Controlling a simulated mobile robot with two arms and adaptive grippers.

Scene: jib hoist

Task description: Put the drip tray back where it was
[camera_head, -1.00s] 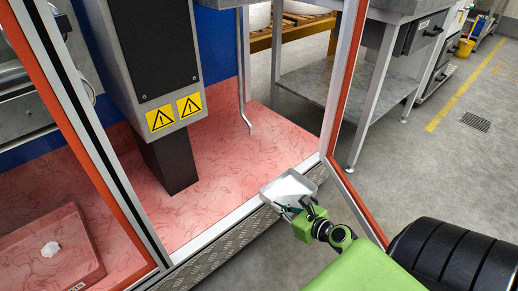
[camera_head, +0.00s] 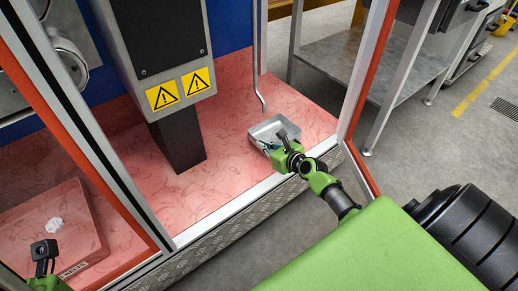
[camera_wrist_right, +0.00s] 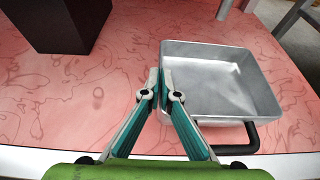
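The drip tray (camera_head: 283,124) is a shallow grey metal pan. It is inside the framed enclosure, over the pink floor and close to the lower end of a thin bent pipe (camera_head: 257,60). In the right wrist view the tray (camera_wrist_right: 215,85) has a black handle (camera_wrist_right: 245,142) on its near side. My right gripper (camera_wrist_right: 161,82) is shut on the tray's left wall, with its fingertips at the rim. I cannot tell whether the tray rests on the floor or hangs just above it. My left gripper (camera_head: 45,262) shows partly at the lower left; its fingers are unclear.
A dark column (camera_head: 177,142) with yellow warning signs stands left of the tray. Frame posts (camera_head: 366,70) and a metal sill (camera_head: 230,213) border the opening. Pink floor around the tray is clear.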

